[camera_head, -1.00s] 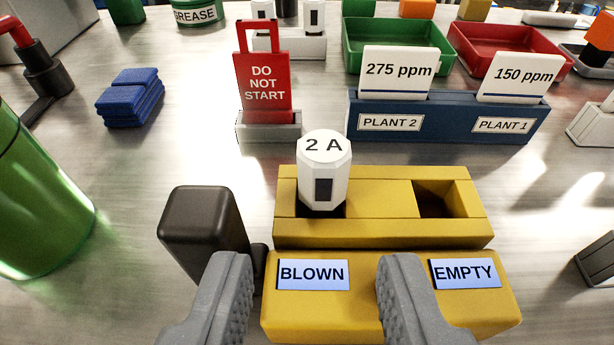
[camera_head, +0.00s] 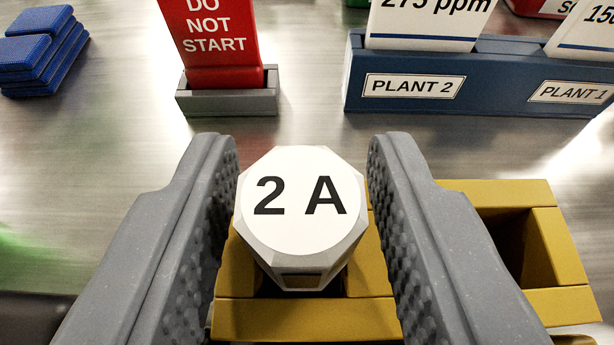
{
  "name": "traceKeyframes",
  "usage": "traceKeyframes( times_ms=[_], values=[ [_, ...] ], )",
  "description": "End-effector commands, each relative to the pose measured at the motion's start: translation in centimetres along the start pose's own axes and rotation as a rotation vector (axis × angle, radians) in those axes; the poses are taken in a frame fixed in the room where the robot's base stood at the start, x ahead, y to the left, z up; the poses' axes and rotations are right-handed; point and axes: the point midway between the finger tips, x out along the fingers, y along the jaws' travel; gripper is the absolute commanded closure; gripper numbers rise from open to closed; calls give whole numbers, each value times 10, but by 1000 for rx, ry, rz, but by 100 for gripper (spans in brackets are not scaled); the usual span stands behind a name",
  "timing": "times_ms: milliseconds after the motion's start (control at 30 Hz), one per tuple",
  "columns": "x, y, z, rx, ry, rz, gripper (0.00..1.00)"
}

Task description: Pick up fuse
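The fuse (camera_head: 300,205) is a white eight-sided block with "2 A" on its top face. It stands upright in the left slot of the yellow holder (camera_head: 306,319). My gripper (camera_head: 303,150) is open, with one grey textured finger on each side of the fuse. The left finger is very near the fuse's left edge, and a slightly wider gap shows on the right. I cannot tell whether either finger touches it. The holder's right slot (camera_head: 520,245) is empty. The BLOWN and EMPTY labels are out of view.
A red DO NOT START tag (camera_head: 215,45) stands in a grey base (camera_head: 228,102) behind the fuse. A blue card rack (camera_head: 500,93) stands at back right, holding the PLANT 2 and PLANT 1 cards. Blue pads (camera_head: 42,55) lie at upper left. Bare table lies between.

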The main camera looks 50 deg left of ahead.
Motion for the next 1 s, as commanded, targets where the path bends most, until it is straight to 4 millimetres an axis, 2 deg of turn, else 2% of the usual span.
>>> traceKeyframes(
  times_ms=[100, 367, 433, 500, 833, 1000],
  values=[
    [6, 0, 1, 0, -1, -1, 65],
    [7, -1, 1, 0, -1, -1, 65],
    [7, -1, 1, 0, -1, -1, 85],
    [7, -1, 1, 1, -1, -1, 99],
    [6, -1, 0, 0, 0, -1, 100],
    [3, 0, -8, 1, 1, 0, 100]
  ],
)
